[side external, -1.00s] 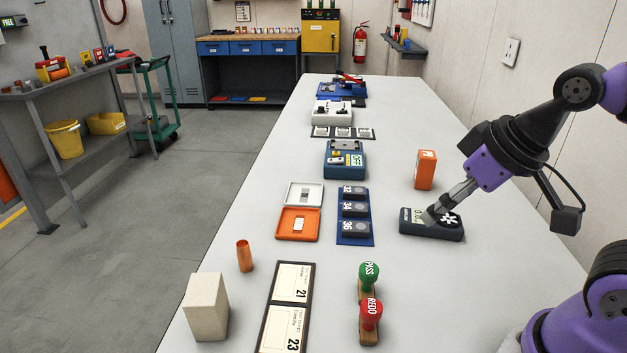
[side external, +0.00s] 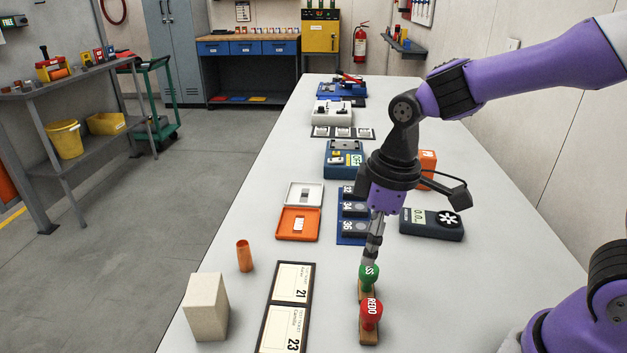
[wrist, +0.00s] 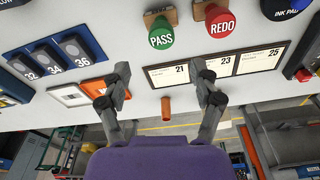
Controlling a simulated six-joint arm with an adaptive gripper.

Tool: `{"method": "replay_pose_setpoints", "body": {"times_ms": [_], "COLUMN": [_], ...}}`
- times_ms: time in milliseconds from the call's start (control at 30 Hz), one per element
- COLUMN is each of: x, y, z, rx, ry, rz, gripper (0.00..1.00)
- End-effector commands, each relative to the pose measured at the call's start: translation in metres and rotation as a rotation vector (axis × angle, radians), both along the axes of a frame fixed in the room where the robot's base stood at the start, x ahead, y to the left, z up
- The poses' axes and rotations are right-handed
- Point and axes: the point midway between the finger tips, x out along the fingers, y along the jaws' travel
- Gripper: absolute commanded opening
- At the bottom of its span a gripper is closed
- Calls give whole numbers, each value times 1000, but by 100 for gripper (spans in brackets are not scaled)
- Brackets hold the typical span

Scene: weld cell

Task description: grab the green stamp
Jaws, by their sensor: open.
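The green stamp (side external: 369,281) has a round knob marked PASS on a wooden base and stands upright on the table. The red stamp (side external: 371,314), marked REDO, stands just in front of it in the side view and hides part of its base. My gripper (side external: 370,258) points down just above and behind the green knob, covering part of its top; I cannot tell if it touches. In the wrist view my gripper (wrist: 162,76) is open and empty, with the green stamp (wrist: 160,36) above the gap between the fingertips and the red stamp (wrist: 220,20) to its right.
A framed card holder (side external: 283,313) lies left of the stamps, with a copper tube (side external: 244,256) and a beige block (side external: 206,307) beyond it. A blue tray of numbered blocks (side external: 354,240) and a dark meter (side external: 431,225) lie behind. The table right of the stamps is clear.

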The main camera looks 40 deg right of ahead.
Motion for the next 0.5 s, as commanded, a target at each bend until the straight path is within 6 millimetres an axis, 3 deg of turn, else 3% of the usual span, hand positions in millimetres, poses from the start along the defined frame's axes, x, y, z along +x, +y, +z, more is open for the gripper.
{"method": "replay_pose_setpoints", "body": {"times_ms": [500], "x": [-3], "y": [1], "z": [-67], "rx": [0], "ry": [2], "rz": [-1], "gripper": [72]}}
